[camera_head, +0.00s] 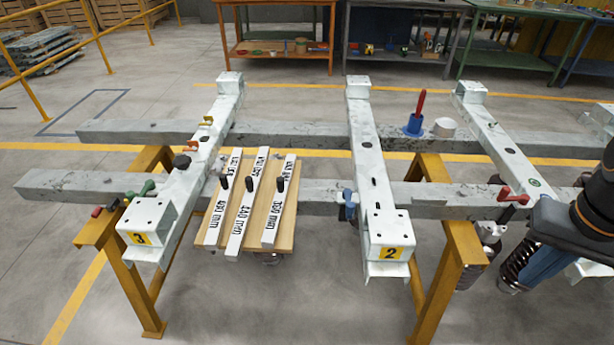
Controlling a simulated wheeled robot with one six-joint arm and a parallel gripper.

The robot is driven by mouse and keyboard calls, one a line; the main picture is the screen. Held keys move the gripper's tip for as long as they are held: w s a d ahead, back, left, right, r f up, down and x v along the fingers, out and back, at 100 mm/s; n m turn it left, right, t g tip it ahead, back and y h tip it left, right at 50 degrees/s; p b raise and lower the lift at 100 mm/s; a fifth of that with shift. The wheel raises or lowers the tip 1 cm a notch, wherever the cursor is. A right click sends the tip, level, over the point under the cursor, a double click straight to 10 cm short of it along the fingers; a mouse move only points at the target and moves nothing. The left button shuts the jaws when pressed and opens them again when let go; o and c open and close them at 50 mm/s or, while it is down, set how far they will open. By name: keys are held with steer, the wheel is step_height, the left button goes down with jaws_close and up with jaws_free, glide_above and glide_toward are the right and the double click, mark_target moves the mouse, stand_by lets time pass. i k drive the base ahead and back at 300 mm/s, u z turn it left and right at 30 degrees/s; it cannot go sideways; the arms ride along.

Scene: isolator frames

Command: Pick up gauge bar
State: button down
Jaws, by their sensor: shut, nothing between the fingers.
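Three white gauge bars lie side by side on a wooden board: a left bar (222,198), a middle bar (246,205) and a right bar (279,200). Each has a black upright handle and black millimetre markings, too small to read surely. My gripper (541,268) is at the far right, partly cut off by the picture edge. It is shut and empty, well to the right of the bars.
White cross members marked 3 (150,220) and 2 (388,225) lie over two long grey beams on yellow trestles (448,255). A blue holder with a red handle (414,122) and a white cylinder (444,127) stand on the rear beam. Workbenches stand behind.

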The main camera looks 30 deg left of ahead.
mark_target(225, 186)
steer(key=u, duration=2.05)
steer(key=k, duration=0.6)
steer(key=u, duration=0.45)
steer(key=i, duration=1.45)
steer(key=z, duration=0.55)
steer(key=i, duration=0.5)
steer(key=z, duration=0.35)
